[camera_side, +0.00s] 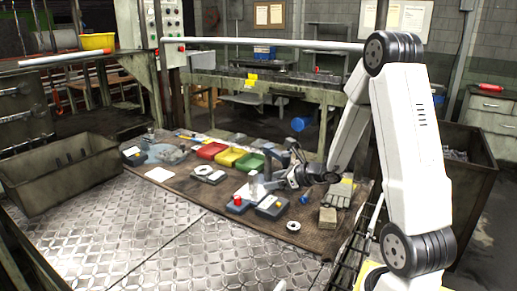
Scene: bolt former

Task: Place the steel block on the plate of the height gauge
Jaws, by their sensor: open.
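My gripper (287,180) is a small dark shape at the end of my white arm, low over the brown bench mat. It is open, and I see nothing held in it. Just left of it stands a pale grey upright piece (257,187) on a base, which looks like the height gauge. Its plate is hard to make out, partly behind other parts. A small tan-grey block (327,219) stands upright near the mat's front right, apart from my gripper; it may be the steel block, but its material is unclear.
Red (211,150), yellow (229,157) and green (250,162) bins stand behind. Gloves (340,192) lie right, a pale ring (293,225) in front. The metal tabletop (130,240) is clear.

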